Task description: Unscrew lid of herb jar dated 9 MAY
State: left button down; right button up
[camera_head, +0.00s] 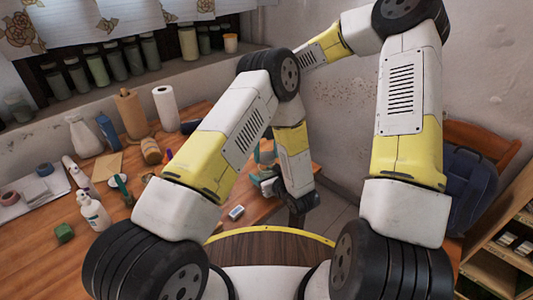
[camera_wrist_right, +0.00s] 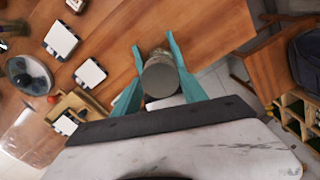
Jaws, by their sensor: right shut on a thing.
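In the right wrist view, my right gripper (camera_wrist_right: 155,46) has its teal fingers on either side of a small cylindrical jar (camera_wrist_right: 160,78) with a flat grey top. The gripper is shut on the jar. The date on it cannot be read from this angle. In the head view, the right gripper (camera_head: 266,168) is small and partly hidden behind my arm links, near the right edge of the wooden table (camera_head: 190,222). I cannot make out the jar clearly there. My left gripper does not show in either view.
A small white block (camera_head: 236,212) lies near the table edge. Jars line the back ledge. A wooden chair (camera_head: 481,138) with a blue bag (camera_head: 470,187) stands right.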

aim_at(266, 156)
jog(key=shift+r, duration=2)
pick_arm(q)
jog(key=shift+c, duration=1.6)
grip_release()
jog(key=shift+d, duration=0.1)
